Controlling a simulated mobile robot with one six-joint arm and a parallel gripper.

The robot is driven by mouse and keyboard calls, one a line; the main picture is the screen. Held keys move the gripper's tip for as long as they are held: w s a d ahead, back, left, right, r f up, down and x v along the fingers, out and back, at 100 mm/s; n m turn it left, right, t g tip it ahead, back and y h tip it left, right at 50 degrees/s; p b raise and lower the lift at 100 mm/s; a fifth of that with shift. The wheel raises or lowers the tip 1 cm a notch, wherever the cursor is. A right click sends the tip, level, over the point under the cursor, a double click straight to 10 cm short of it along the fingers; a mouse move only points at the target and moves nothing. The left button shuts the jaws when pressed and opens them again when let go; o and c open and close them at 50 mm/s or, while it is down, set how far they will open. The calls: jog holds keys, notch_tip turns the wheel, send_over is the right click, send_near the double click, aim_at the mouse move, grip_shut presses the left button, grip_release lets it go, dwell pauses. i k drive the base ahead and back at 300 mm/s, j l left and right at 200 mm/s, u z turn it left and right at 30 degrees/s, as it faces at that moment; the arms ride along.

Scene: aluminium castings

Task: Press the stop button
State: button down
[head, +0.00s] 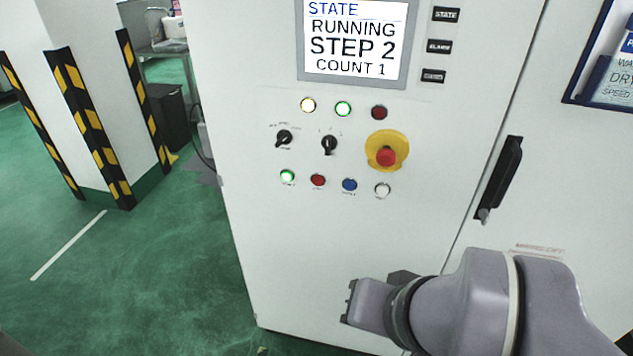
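The white control cabinet (300,240) fills the middle of the head view. In its lower button row, a small red button (318,180) sits between a lit green button (287,176) and a blue button (349,185); a white button (382,190) is at the right end. The labels are too small to read. A larger red mushroom button (386,156) stands on a yellow disc above right. The screen (352,41) reads STATE RUNNING, STEP 2, COUNT 1. My gripper (349,301) is below the button row, touching no button; its finger opening is not clear.
A black door handle (499,178) is at right. A striped pillar (95,110) stands left, with open green floor (150,270) before it.

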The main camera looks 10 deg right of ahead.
aim_at(318, 180)
jog(key=j+u, duration=0.3)
jog(key=u, duration=0.2)
jog(key=j+u, duration=0.45)
jog(key=k+l, duration=0.05)
jog(key=l, duration=0.05)
